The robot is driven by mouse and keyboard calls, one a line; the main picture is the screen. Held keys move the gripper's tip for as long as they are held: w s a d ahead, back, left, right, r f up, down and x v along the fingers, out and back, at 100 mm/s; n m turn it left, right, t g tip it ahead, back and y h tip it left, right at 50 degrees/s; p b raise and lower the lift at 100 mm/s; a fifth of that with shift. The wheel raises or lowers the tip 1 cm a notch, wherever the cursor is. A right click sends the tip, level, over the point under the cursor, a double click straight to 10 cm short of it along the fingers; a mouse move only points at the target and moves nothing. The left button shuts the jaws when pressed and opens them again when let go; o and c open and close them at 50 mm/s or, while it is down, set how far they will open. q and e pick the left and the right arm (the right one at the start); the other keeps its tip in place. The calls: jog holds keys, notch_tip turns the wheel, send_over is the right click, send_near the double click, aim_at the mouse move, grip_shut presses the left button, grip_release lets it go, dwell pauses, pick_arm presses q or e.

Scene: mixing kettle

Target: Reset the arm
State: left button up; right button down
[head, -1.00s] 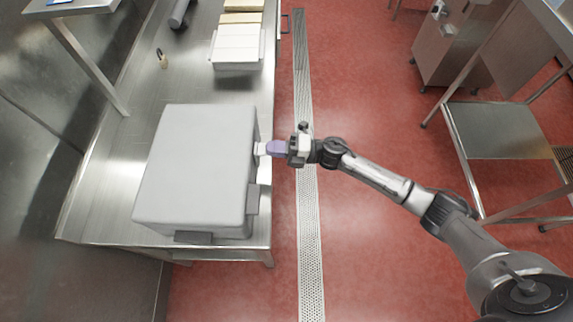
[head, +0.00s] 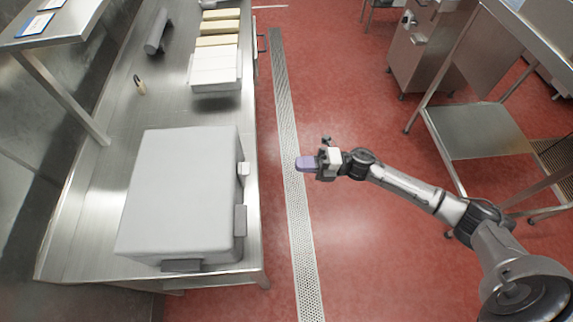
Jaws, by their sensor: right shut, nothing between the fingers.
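My right arm comes in from the lower right. Its gripper (head: 306,164) is shut and empty, with purple fingers pointing left, over the floor drain strip. A grey-white box (head: 180,195) with dark latches stands on the steel counter at the left. A small white latch (head: 244,169) shows on the box's right side. My gripper is to the right of the box, with a clear gap between them. My left gripper is not in view.
The steel counter (head: 100,165) runs along the left, with a white tray (head: 216,75) of pale blocks at its back. A steel rack (head: 480,130) stands at the right. The red floor between is open, crossed by a drain strip (head: 289,130).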

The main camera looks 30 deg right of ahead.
jog(key=shift+v, duration=1)
jog(key=shift+r, duration=0.15)
jog(key=w+d+m+t+h, duration=0.55)
jog(key=d+m+h, duration=0.45)
jog(key=m+h, duration=0.95)
jog(key=s+a+f+m+g+y, duration=0.1)
jog(key=s+a+f+m+g, duration=0.25)
jog(key=s+a, duration=0.45)
jog(key=s+a+f+m+g+y, duration=0.1)
jog(key=s+a+f+m+g, duration=0.2)
jog(key=s, duration=1)
jog(key=s+a+f+m+g+y, duration=0.15)
jog(key=s+a+f+g, duration=0.35)
jog(key=s, duration=0.5)
notch_tip(320, 180, up, 26)
jog(key=p, duration=2.4)
jog(key=shift+w+a+m+h, duration=0.25)
jog(key=shift+m+h, duration=0.05)
jog(key=shift+m, duration=0.05)
